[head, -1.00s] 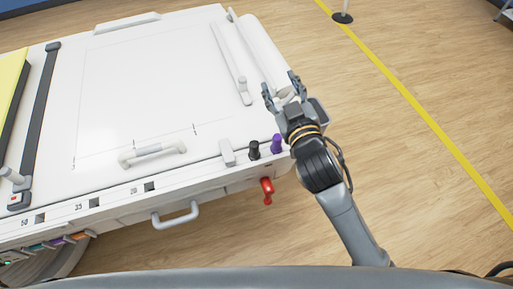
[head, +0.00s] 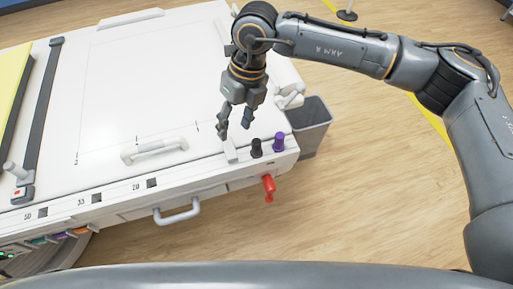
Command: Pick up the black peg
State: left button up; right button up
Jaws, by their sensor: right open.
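The black peg (head: 256,147) stands upright near the front right corner of the white machine top (head: 120,90). A purple peg (head: 279,142) stands just to its right. My right gripper (head: 234,133) is open and empty, pointing down above the white top, a little behind and to the left of the black peg. It does not touch the peg. My left gripper is not in view.
A red handle (head: 268,186) sticks out of the front side below the pegs. A white block (head: 229,151) lies left of the black peg. A white handle (head: 154,148) is farther left. A grey bin (head: 310,124) stands off the right edge.

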aim_at(256, 141)
jog(key=w+d+t+h, duration=0.1)
jog(key=w+d+h, duration=0.15)
jog(key=d, duration=0.25)
jog(key=shift+m, duration=0.3)
jog(key=f, duration=0.2)
jog(key=f+p, duration=0.1)
jog(key=f, duration=0.1)
jog(key=f+p, duration=0.1)
jog(key=f, duration=0.2)
jog(key=shift+w, duration=0.4)
jog(key=shift+a+f, duration=0.1)
jog(key=shift+f, duration=0.1)
jog(key=f+p, duration=0.2)
jog(key=f, duration=0.1)
jog(key=f+p, duration=0.1)
jog(key=shift+s+a+f, duration=0.15)
jog(key=shift+s+f, duration=0.15)
jog(key=shift+f, duration=0.4)
grip_shut()
